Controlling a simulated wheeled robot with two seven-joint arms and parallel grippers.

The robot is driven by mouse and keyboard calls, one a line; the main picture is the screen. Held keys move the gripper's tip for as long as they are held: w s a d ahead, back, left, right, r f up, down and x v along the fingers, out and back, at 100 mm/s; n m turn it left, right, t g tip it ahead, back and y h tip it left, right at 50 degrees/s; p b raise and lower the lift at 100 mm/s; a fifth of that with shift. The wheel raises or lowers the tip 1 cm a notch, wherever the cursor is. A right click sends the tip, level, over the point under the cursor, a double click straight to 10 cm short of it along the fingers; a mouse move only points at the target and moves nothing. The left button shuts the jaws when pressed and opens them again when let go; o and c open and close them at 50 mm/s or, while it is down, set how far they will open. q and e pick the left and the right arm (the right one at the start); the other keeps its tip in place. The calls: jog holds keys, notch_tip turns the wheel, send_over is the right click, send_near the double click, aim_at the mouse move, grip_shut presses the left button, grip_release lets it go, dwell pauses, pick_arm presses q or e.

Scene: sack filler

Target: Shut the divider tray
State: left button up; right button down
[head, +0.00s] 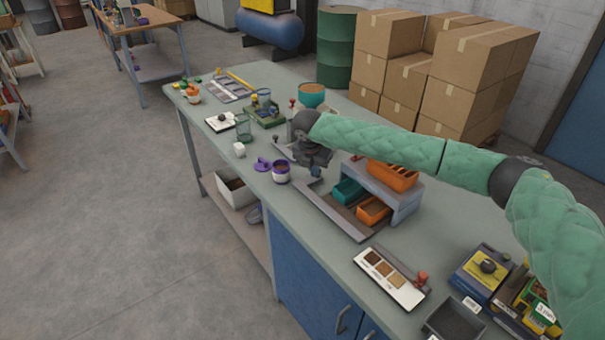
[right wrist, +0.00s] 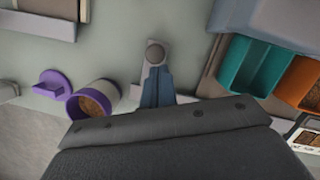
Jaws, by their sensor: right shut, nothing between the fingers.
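The divider tray (head: 327,211) is a long grey tray on the bench. It stands out from under a small grey stand (head: 405,204), with a teal bin (head: 348,191) and an orange bin (head: 373,210) in it. The right wrist view shows the teal bin (right wrist: 247,64) and part of the orange bin (right wrist: 303,82) at right. My right gripper (head: 316,172) points down beside the tray's left end, its blue fingers shut and empty. In the right wrist view the fingers (right wrist: 155,84) are by a round grey knob (right wrist: 155,53); contact cannot be told. My left gripper is not in view.
A purple-rimmed cup (head: 281,172) and its purple lid (head: 262,164) stand left of the gripper. A second orange bin (head: 391,176) sits on the stand. A sample card (head: 389,279) lies in front. Cardboard boxes (head: 460,75) are stacked behind the bench.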

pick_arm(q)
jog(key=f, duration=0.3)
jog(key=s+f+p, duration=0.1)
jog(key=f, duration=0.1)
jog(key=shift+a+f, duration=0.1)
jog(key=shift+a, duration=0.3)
pick_arm(e)
jog(key=w+d, duration=0.1)
jog(key=d, duration=0.1)
jog(key=w+d, duration=0.3)
jog(key=d, duration=0.1)
jog(key=shift+w, duration=0.15)
jog(key=shift+r, duration=0.1)
